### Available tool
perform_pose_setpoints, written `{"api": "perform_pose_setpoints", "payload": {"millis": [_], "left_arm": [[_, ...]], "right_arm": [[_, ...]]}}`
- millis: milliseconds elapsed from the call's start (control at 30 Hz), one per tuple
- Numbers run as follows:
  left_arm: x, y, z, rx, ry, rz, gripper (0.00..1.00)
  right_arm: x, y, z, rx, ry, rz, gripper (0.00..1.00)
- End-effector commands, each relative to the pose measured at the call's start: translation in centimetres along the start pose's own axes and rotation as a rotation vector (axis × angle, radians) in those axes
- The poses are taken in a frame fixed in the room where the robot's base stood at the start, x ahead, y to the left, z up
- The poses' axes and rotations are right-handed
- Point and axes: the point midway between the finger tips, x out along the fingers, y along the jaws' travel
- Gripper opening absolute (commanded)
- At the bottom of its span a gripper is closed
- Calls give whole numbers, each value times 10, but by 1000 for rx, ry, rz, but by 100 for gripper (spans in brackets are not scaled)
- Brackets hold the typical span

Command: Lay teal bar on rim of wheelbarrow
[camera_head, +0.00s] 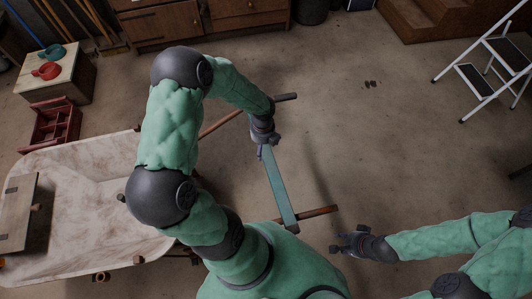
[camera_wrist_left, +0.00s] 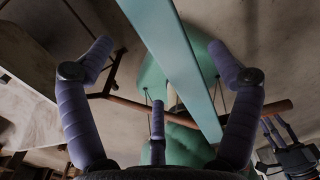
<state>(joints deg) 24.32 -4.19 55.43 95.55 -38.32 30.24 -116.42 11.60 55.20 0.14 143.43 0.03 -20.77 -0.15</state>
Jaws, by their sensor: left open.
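The teal bar (camera_head: 279,187) is long and flat, and slants from below my left gripper down to the lower wooden handle of the wheelbarrow. In the left wrist view the bar (camera_wrist_left: 177,55) runs between the spread fingers and crosses in front of a handle; whether it touches that handle is unclear. My left gripper (camera_head: 264,144) is open at the bar's upper end. The wheelbarrow has a pale, stained tray (camera_head: 95,160) at the left; my left arm hides part of its right rim. My right gripper (camera_head: 343,245) is open and empty, to the right of the bar's lower end.
A wooden board (camera_head: 16,215) lies on the tray's left side. The wheelbarrow's handles (camera_head: 320,211) reach right over open floor. Floor at centre right is clear.

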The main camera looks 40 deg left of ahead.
Motion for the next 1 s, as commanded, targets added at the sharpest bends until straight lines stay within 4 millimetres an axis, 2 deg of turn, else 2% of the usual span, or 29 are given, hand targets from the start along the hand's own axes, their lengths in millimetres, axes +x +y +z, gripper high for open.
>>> {"api": "perform_pose_setpoints", "payload": {"millis": [33, 200, 300, 500, 533, 567, 800, 833, 1000], "left_arm": [[11, 0, 0, 0, 2, 1, 90], [34, -1, 0, 0, 3, 2, 90], [39, -1, 1, 0, 1, 1, 90], [38, -1, 1, 0, 1, 1, 90], [38, -1, 1, 0, 1, 1, 87], [38, -1, 1, 0, 1, 1, 78], [38, -1, 1, 1, 1, 1, 10], [37, -2, 2, 0, 0, 0, 8], [38, -2, 1, 0, 0, 0, 7]], "right_arm": [[8, 3, 0, 0, 0, 0, 40], [21, 8, -1, 0, 0, 0, 40], [24, 8, -1, 0, 0, 0, 40], [22, 8, -1, 0, 0, 0, 40], [22, 8, -1, 0, 0, 0, 40], [22, 8, -1, 0, 0, 0, 40], [22, 8, -1, 0, 0, 0, 40], [22, 8, -1, 0, 0, 0, 40], [22, 8, -1, 0, 0, 0, 40]]}}
